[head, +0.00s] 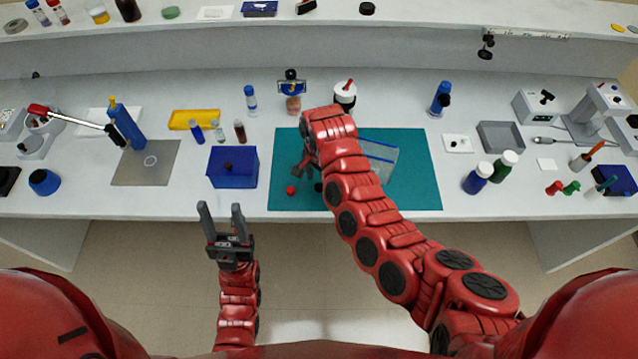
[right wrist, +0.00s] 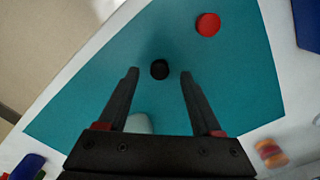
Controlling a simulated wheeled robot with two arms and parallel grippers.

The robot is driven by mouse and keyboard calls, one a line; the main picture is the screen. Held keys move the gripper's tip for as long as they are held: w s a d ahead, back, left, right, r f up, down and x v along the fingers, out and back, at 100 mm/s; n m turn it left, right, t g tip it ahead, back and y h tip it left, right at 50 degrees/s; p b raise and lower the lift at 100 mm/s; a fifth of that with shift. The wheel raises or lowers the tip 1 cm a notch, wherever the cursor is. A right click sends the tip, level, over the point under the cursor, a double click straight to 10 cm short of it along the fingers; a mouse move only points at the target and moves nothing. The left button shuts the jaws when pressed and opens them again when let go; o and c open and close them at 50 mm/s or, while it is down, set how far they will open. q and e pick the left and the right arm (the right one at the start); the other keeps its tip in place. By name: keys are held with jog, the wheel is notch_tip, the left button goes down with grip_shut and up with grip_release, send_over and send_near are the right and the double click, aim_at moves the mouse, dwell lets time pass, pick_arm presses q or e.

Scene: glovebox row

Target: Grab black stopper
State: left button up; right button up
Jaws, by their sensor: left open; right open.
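The black stopper (right wrist: 159,69) lies on the teal mat (right wrist: 232,85), between and slightly beyond the fingertips of my right gripper (right wrist: 160,75) in the right wrist view. My right gripper is open and empty, pointing down at the mat. In the head view the stopper (head: 318,187) is a small dark spot partly hidden by my right arm, beside the right gripper (head: 304,172). The height of the fingertips above the mat cannot be told. My left gripper (head: 221,208) is open and empty, in front of the bench edge.
A red stopper (head: 291,190) lies on the mat left of the black one. A clear bag with a blue edge (head: 381,157) lies on the mat's right part. A blue box (head: 232,167) stands left of the mat. Bottles (head: 478,178) stand to its right.

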jog(key=shift+f, duration=0.95)
grip_shut()
